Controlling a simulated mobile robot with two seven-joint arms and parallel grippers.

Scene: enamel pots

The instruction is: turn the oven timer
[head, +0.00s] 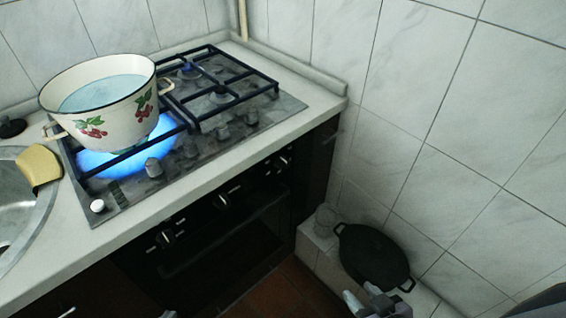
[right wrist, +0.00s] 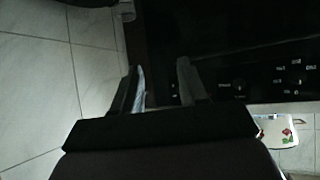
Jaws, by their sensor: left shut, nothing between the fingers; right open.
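The oven's dark front panel (head: 195,222) below the counter carries several knobs, including a left one (head: 166,238), a middle one (head: 222,202) and a right one (head: 285,160). I cannot tell which is the timer. The right wrist view shows a dark knob (right wrist: 239,88) with pale markings, right of the fingers. My right gripper (head: 374,298) is low at the bottom right in the head view, apart from the oven. Its fingers (right wrist: 162,84) are open with nothing between them. Only a small tip of my left gripper (head: 168,314) shows at the bottom edge, below the panel; it is shut and empty.
A white enamel pot (head: 125,122) with cherries holds water over a lit blue burner on the gas hob (head: 222,130). A sponge (head: 38,165) lies by the sink (head: 12,205).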

